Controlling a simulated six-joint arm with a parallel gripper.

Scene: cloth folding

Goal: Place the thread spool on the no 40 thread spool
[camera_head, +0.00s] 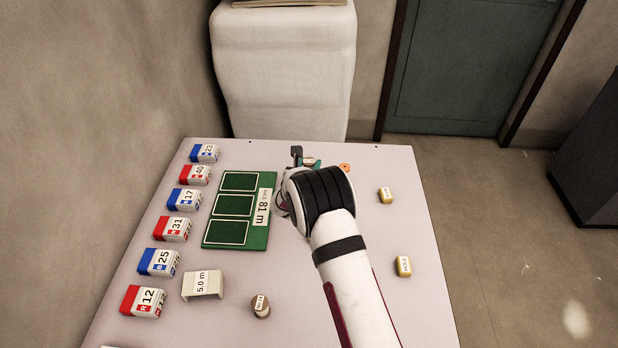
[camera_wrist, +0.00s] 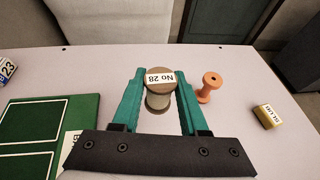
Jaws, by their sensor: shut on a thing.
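A spool labelled No 28 (camera_wrist: 166,88), with a brown end and a grey-green lower part, sits between the teal fingers of my gripper (camera_wrist: 160,76) in the wrist view. The gripper is shut on it. In the head view my gripper (camera_head: 305,160) is at the far side of the table, mostly hidden by my wrist. An orange spool (camera_wrist: 209,86) stands just right of the fingers, apart from them; it also shows in the head view (camera_head: 345,167). Another brown spool (camera_head: 261,307) stands near the front; its label is too small to read surely.
A green board (camera_head: 237,243) with three panels and an "81 m" card lies left of my arm. Several red and blue numbered boxes (camera_head: 172,229) line the left edge. A "5.0 m" block (camera_head: 203,285) is at front left. Two yellow blocks (camera_head: 404,266) (camera_head: 386,195) are at right.

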